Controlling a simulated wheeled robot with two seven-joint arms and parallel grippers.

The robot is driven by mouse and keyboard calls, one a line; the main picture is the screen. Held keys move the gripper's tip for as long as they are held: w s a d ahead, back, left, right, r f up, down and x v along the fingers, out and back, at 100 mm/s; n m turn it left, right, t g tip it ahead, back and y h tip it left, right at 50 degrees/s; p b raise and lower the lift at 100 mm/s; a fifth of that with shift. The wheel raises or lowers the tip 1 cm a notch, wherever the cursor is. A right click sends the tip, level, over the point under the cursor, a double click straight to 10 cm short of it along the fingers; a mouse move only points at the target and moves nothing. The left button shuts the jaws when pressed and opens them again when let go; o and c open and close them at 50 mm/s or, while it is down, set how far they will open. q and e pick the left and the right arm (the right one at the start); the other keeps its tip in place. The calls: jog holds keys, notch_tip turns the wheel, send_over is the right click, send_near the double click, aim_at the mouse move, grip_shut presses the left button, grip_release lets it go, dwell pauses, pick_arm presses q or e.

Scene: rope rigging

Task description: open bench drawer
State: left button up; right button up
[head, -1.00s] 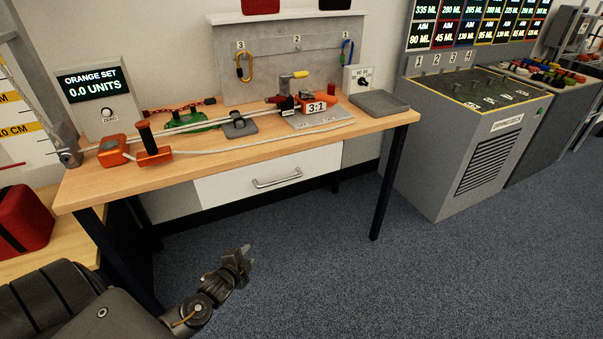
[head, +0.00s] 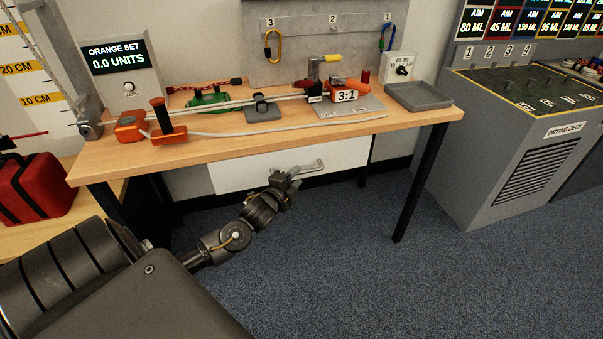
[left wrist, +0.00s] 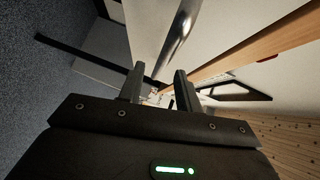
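The bench drawer (head: 236,172) has a white front under the wooden bench top, and it looks shut in the head view. Its metal bar handle (head: 312,166) shows at the right of my left gripper (head: 288,178), whose arm hides part of the front. In the left wrist view, the fingers of my left gripper (left wrist: 158,80) stand apart with a gap between them. The shiny handle (left wrist: 181,32) lies just beyond the fingertips there. I cannot tell whether a finger touches it. My right gripper is in neither view.
The bench top (head: 225,152) carries a rope rig, an orange 3:1 block (head: 346,96) and a grey tray (head: 418,96). A dark bench leg (head: 420,185) stands right of the drawer. A red bag (head: 40,188) sits at left. The carpet (head: 340,270) before the bench is clear.

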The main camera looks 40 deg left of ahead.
aim_at(301, 173)
pick_arm(q)
jog(key=shift+x, duration=1.9)
jog(key=shift+c, duration=0.4)
grip_shut()
